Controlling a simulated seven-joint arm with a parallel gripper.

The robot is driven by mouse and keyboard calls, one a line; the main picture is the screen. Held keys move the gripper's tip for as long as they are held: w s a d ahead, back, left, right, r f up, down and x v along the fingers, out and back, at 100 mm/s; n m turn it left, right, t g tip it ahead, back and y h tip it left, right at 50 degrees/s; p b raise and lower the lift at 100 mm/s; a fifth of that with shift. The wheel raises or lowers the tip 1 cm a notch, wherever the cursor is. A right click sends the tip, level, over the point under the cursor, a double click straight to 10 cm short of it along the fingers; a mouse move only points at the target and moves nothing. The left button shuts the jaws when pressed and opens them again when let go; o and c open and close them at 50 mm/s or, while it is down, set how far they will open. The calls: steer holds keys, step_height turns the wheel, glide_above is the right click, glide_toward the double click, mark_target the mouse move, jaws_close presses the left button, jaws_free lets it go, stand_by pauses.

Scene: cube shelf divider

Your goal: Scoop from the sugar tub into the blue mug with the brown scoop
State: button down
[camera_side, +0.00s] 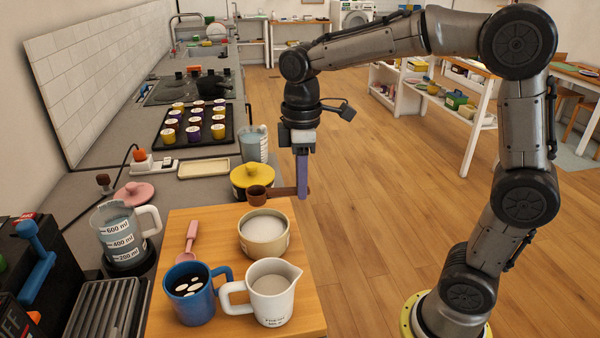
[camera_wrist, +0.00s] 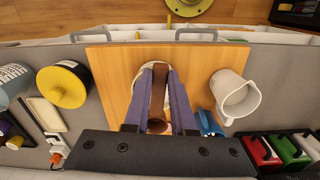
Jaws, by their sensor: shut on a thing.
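My gripper (camera_side: 302,188) is shut on the handle of the brown scoop (camera_side: 257,195) and holds it in the air. The scoop's bowl points left in the side view, seen just above the open cream tub of white sugar (camera_side: 264,249). In the wrist view the scoop (camera_wrist: 158,98) lies between the purple fingers (camera_wrist: 161,68); its bowl looks dark, and I see no sugar in it. The tub is mostly hidden there behind fingers and scoop. The blue mug (camera_side: 191,306) stands upright at the board's front left with dark liquid and white pieces; it is partly covered in the wrist view (camera_wrist: 209,122).
A white jug (camera_side: 272,303) with pale contents stands beside the mug on the wooden board (camera_side: 180,228). A pink spoon (camera_side: 190,238) lies on the board. A yellow-lidded pot (camera_side: 252,178) stands behind it. A measuring jug (camera_side: 120,237) is at the left.

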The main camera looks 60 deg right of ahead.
steer(key=shift+w+a+g+h, duration=0.35)
steer(key=shift+g+h, duration=0.15)
steer(key=shift+g, duration=0.1)
steer(key=g+h, duration=0.1)
steer(key=w+r+g+h, duration=0.1)
steer(key=g, duration=0.1)
steer(key=shift+w+a+r+h, duration=0.1)
steer(key=shift+a+r+h, duration=0.1)
steer(key=shift+a+h, duration=0.15)
steer(key=shift+f, duration=3.65)
